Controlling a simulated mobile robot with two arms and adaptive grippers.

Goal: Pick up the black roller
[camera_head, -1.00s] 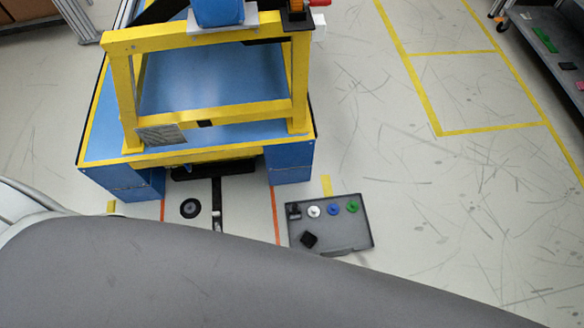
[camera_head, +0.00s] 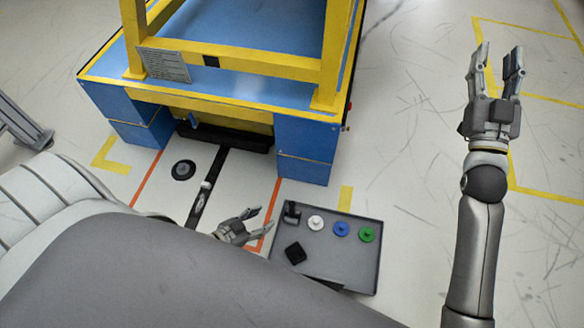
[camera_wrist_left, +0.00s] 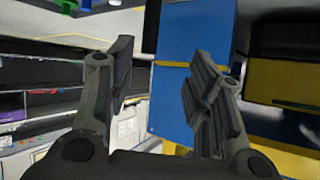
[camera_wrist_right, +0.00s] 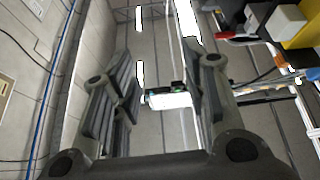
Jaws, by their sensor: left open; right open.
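A grey tray (camera_head: 336,272) at the lower middle of the head view holds a black piece (camera_head: 291,212) in its back left corner, in a row with a white disc (camera_head: 316,223), a blue disc (camera_head: 341,229) and a green disc (camera_head: 367,234). A black square block (camera_head: 295,253) lies nearer the tray's front. I cannot tell which black piece is the roller. My left gripper (camera_head: 263,219) is open and empty, just left of the tray. My right gripper (camera_head: 498,55) is open and empty, well right of the tray.
A blue and yellow workstation (camera_head: 215,80) stands behind the tray; its blue leg block (camera_head: 304,145) is close to the tray's back left. A round black piece (camera_head: 183,170) sits left of a dark floor strip. Floor on the right is clear.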

